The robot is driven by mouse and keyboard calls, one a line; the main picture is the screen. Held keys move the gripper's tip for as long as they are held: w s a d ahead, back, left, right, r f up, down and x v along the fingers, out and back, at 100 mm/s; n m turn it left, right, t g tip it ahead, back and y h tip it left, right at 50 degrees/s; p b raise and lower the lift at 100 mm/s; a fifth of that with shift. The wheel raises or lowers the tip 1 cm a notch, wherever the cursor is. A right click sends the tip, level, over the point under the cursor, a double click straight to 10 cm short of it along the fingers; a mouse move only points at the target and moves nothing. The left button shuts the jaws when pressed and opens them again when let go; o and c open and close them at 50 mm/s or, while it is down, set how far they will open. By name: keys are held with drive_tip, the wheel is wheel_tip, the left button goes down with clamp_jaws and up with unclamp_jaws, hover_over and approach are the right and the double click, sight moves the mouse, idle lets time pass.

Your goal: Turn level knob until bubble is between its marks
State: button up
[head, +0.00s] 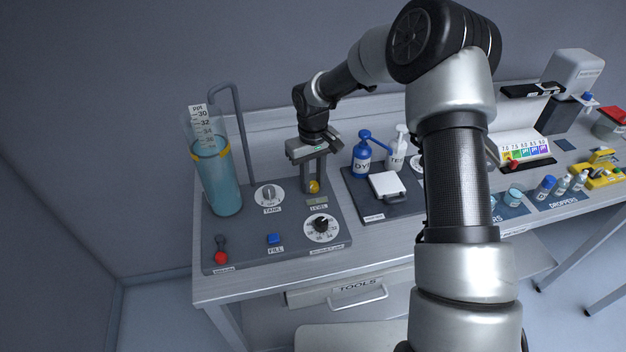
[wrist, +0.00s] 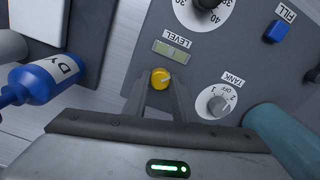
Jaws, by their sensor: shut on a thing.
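The level knob is a small round yellow knob (wrist: 160,77) on the dark control panel, next to the LEVEL label. It also shows in the head view (head: 314,186) between my fingertips. My gripper (wrist: 160,84) points down at the panel and is shut on the yellow knob, one finger on each side. The level vial (wrist: 171,51) is a small greenish window beside the knob; in the head view it (head: 317,202) lies just in front of the knob. The bubble and its marks are too small to make out clearly.
A TANK dial (head: 269,195), a black numbered dial (head: 321,227), a blue FILL button (head: 273,239) and a red-tipped lever (head: 221,257) share the panel. A tall cylinder of blue liquid (head: 222,190) stands at left. A blue DYE bottle (head: 362,155) stands right of my gripper.

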sight(313, 184)
drive_tip(key=shift+f+m+b, duration=0.2)
drive_tip(key=shift+m+b, duration=0.25)
drive_tip(key=shift+m, duration=0.05)
drive_tip(key=shift+r+m, duration=0.25)
drive_tip(key=shift+m, duration=0.35)
drive_tip(key=o, duration=1)
drive_tip(key=shift+o, duration=0.2)
drive_tip(key=shift+r, duration=0.1)
wheel_tip(313, 184, up, 17)
drive_tip(key=shift+r, duration=0.15)
